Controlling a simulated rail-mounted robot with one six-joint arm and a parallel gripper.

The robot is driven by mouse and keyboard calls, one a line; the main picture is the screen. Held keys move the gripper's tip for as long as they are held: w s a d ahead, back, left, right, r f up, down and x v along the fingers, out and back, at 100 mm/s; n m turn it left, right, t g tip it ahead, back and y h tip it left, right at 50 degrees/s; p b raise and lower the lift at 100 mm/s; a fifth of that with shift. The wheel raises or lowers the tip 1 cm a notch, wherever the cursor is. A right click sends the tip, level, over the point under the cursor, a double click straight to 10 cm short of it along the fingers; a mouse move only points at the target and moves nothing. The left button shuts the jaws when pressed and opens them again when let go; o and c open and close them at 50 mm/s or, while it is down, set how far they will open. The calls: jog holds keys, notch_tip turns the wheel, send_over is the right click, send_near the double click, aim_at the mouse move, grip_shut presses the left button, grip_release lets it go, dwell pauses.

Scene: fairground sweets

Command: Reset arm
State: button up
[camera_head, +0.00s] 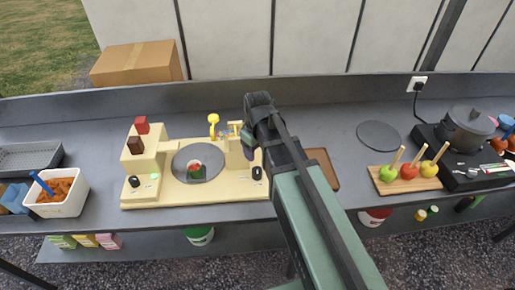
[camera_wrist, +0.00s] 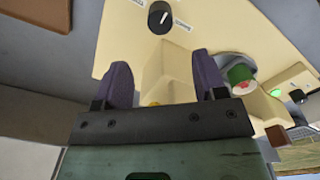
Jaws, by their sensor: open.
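My arm reaches up from the bottom right of the head view and ends over the right part of a cream machine (camera_head: 225,193). My gripper (camera_wrist: 160,78) shows in the wrist view with its two purple fingers spread apart and nothing between them. In the head view the fingers are mostly hidden behind my own wrist. The machine has a round grey plate (camera_head: 212,170) with a small red and green item (camera_head: 194,169) on it. A black knob (camera_wrist: 160,17) on the machine shows in the wrist view, beyond the fingers.
A wooden board (camera_head: 420,184) with candied apples on sticks and a dark pot (camera_head: 467,128) stand on the right. A white tub (camera_head: 56,207) of orange-brown food stands on the left. A cardboard box (camera_head: 136,63) is behind the counter. A round grey mat (camera_head: 379,135) lies bare.

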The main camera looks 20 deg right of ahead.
jog(key=shift+f, duration=0.1)
jog(key=s+m, duration=0.5)
jog(key=s, duration=0.5)
jog(key=shift+s+m, duration=0.25)
jog(key=shift+m, duration=0.15)
